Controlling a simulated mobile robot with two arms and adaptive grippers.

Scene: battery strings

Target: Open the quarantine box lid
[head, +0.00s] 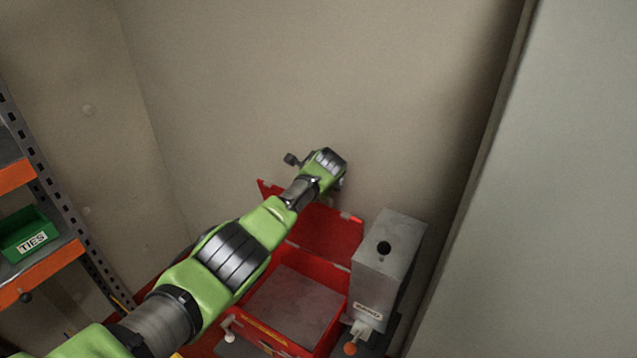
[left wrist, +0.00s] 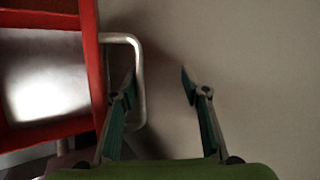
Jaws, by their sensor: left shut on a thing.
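The red quarantine box (head: 340,317) stands low by the wall, its grey floor exposed. Its red lid (head: 332,232) is raised at the back, leaning toward the wall. My left arm crosses in front of the box, and my left gripper (left wrist: 159,80) is at the lid's upper edge; its fingertips are hidden in the head view. In the left wrist view a pale metal handle (left wrist: 139,60) on a red edge (left wrist: 95,70) runs beside the left-hand finger. My right gripper is not in view.
A grey metal box (head: 385,262) with a round hole on top stands right of the red box, with an orange knob (head: 351,349) below. A shelf rack (head: 60,190) with a green TIES bin (head: 28,225) is at left. Wall lies close behind the lid.

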